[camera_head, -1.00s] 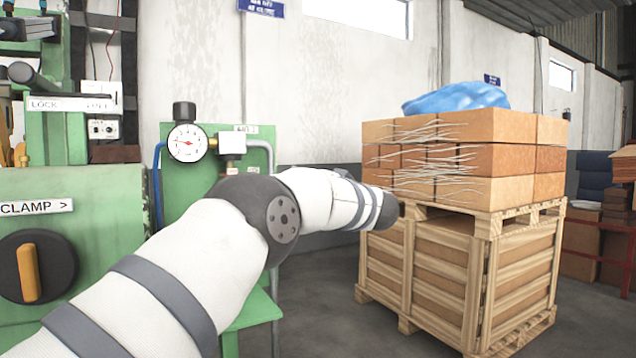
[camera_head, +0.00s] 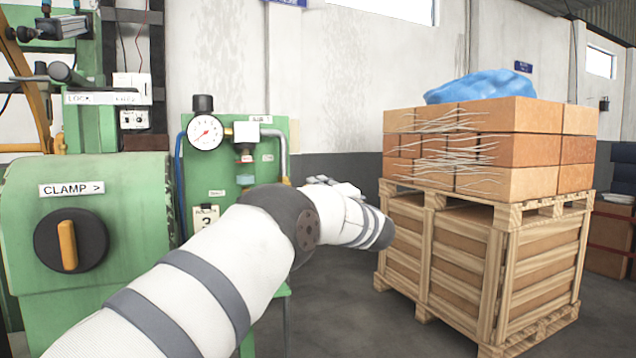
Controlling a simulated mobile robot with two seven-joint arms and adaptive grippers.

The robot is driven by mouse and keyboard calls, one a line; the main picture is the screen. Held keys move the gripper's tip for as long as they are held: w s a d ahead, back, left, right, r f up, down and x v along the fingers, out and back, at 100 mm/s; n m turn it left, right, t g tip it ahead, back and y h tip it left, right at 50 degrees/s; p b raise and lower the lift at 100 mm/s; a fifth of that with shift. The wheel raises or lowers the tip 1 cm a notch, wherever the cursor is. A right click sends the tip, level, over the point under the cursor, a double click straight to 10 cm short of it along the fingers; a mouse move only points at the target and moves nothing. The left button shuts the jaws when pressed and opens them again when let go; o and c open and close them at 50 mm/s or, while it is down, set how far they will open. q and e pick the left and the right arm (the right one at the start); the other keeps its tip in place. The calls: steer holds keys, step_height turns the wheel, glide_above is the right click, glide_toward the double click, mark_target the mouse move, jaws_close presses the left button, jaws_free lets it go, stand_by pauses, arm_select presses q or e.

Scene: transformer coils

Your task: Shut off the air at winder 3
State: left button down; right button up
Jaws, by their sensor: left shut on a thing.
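A green air panel (camera_head: 270,165) stands left of the middle. It carries a white round gauge (camera_head: 205,132) with a black knob above it and a metal block with a teal-bottomed fitting (camera_head: 246,165) below. A tag with the number 3 (camera_head: 205,220) is at its lower left. A blue hose runs down its left side and a grey pipe down its right. My left arm reaches in from the bottom and covers the panel's lower part. My right gripper is out of view.
A green machine with a CLAMP label (camera_head: 72,188) and a black knob with an orange handle (camera_head: 70,241) stands at the left. A pallet crate (camera_head: 480,265) with stacked brown boxes (camera_head: 505,145) and a blue sheet (camera_head: 480,87) stands right. Grey floor lies between.

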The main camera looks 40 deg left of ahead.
arm_select(q)
steer(key=shift+f+m+t, duration=0.3)
steer(key=shift+f+m, duration=0.3)
steer(key=shift+m, duration=0.3)
steer(key=shift+f, duration=0.1)
steer(key=c, duration=1.5)
jaws_free()
steer(key=shift+c, duration=0.2)
steer(key=v, duration=1.2)
